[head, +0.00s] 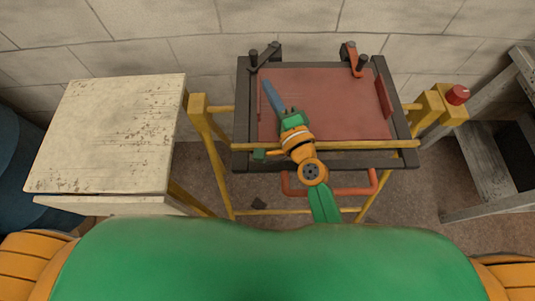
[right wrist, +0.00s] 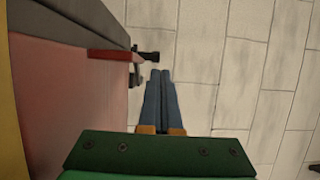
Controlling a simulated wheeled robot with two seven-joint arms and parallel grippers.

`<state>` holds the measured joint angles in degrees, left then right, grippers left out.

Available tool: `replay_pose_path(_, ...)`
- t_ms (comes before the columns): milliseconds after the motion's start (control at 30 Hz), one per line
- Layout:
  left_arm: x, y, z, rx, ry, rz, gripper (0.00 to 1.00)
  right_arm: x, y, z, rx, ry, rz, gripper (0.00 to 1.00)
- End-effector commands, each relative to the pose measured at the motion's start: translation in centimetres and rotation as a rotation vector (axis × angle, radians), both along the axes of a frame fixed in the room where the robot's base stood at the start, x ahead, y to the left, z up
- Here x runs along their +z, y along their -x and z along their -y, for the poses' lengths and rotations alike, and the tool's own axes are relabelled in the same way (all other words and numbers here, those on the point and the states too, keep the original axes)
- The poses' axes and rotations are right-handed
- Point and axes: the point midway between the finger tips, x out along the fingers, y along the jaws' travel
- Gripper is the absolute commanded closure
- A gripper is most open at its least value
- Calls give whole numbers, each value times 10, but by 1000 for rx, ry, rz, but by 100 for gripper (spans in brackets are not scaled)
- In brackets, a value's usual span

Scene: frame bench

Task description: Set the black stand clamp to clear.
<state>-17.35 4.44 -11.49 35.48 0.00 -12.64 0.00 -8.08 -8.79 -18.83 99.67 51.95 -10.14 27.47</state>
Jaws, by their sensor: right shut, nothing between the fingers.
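The black stand clamp (head: 267,54) sits at the back left of the dark bench frame (head: 243,110). Its dark arm slants down-left toward the back left corner of the red panel (head: 340,105). Whether it bears on the panel I cannot tell. My right gripper (head: 267,82) is over the left part of the panel, in front of the black clamp and apart from it. Its blue fingers are together and empty; they also show in the right wrist view (right wrist: 165,73). My left gripper is not in view.
A red clamp (head: 351,54) with a black knob stands at the back right of the frame. A yellow post with a red button (head: 457,94) is on the right. A worn pale table (head: 110,130) stands left, its top empty. A block wall is behind.

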Motion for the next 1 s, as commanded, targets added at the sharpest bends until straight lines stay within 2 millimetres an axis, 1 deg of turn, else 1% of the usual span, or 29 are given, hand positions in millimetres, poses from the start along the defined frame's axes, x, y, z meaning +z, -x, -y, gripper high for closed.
replay_pose_path(33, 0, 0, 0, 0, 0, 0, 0, -1, 12, -1, 1, -1, -4, 100)
replay_pose_path(167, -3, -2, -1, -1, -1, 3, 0, -2, 43, -3, 1, 0, -4, 100)
replay_pose_path(400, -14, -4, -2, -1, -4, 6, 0, -5, 103, -7, 3, -1, -5, 100)
replay_pose_path(500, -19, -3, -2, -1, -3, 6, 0, -5, 125, -8, 4, 0, -4, 100)
replay_pose_path(600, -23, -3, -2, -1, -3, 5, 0, -5, 142, -9, 3, 0, -2, 100)
replay_pose_path(700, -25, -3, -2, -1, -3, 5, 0, -4, 153, -10, 2, 0, -1, 100)
replay_pose_path(800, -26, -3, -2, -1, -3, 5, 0, -2, 158, -10, 1, -1, 0, 100)
replay_pose_path(1000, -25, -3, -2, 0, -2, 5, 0, -1, 159, -10, 0, 0, 1, 100)
